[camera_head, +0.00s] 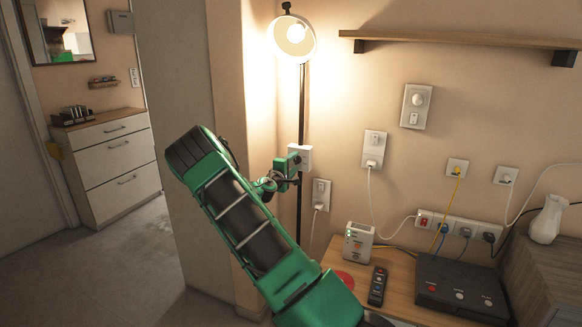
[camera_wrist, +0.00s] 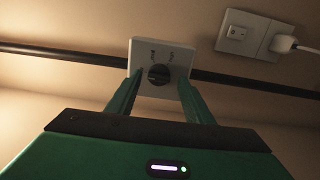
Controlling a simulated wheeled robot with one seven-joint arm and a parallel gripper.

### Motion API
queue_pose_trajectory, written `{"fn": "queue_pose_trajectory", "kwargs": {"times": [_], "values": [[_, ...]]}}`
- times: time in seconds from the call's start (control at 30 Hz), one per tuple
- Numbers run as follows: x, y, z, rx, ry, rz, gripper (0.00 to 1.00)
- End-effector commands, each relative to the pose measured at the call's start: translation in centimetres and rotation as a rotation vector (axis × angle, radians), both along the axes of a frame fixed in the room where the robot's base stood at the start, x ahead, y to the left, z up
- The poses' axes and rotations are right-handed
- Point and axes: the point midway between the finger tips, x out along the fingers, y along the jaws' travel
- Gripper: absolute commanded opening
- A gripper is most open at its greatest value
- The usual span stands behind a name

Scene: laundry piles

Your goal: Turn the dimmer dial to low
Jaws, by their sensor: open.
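The dimmer dial (camera_wrist: 158,75) is a dark round knob on a white square plate (camera_wrist: 176,52), fixed at the lamp's dark pole. Small printed marks on the plate are too small to read, and I cannot tell the dial's setting. In the head view the plate (camera_head: 306,153) shows partly behind my green gripper (camera_head: 292,165). My gripper is open, with its two fingers reaching up on either side of the dial in the wrist view. I cannot tell whether they touch the dial or the plate. The floor lamp (camera_head: 294,38) is lit.
Wall outlets (camera_head: 373,150) and a plate with a round knob (camera_head: 416,105) are to the right. A wooden desk (camera_head: 395,283) below holds a white box (camera_head: 358,243), a remote (camera_head: 377,286) and a black box (camera_head: 460,284). A shelf (camera_head: 460,41) is above.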

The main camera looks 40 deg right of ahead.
Motion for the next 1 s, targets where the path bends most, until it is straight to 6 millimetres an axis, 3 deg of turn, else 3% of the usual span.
{"fn": "queue_pose_trajectory", "kwargs": {"times": [0.23, 0.7, 1.0], "values": [[-0.6, 1.3, 0.0, 0.001, 0.001, -0.002, 0.47], [-3.6, 8.7, -0.1, 0.001, 0.003, 0.0, 0.47], [-4.1, 10.0, -0.1, 0.0, 0.001, 0.0, 0.47]]}}
